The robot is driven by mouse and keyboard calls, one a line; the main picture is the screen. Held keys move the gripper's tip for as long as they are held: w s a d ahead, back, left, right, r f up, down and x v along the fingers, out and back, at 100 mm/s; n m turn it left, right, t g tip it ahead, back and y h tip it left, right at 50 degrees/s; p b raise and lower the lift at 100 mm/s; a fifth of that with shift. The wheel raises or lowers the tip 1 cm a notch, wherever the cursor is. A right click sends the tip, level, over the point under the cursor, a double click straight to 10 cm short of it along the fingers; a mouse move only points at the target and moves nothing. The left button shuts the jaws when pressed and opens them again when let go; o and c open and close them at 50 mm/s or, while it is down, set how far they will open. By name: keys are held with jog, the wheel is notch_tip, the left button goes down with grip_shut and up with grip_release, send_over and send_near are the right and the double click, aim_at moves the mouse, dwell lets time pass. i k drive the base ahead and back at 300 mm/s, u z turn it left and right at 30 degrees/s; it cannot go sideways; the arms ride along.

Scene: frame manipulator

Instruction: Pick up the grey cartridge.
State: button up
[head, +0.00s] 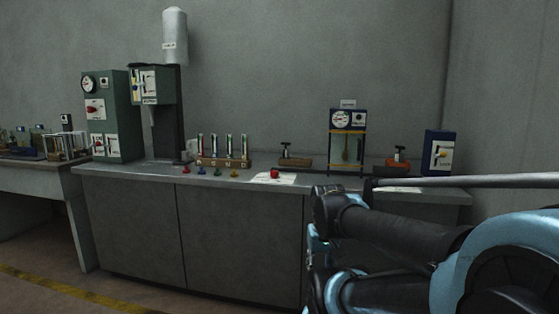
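I cannot pick out a grey cartridge for certain. A large pale grey cylinder with a small label (174,38) stands high above the green machine, against the wall. A small pale object (191,150) sits on the counter just left of the tube rack, too small to identify. My arm reaches in from the right, in front of the counter. The part of my gripper (316,252) that shows is at the arm's lower left end, low before the cabinet front and well away from both objects. Its fingertips are not clear, so its opening cannot be told.
The grey counter (130,178) carries green machines (122,115), a wooden rack of tubes (222,162), several small coloured knobs, a red item on white paper (274,174), a blue frame device (347,137) and a blue box (438,153). A side table (35,171) stands left. Floor at lower left is clear.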

aim_at(285, 151)
jog(key=i, duration=1)
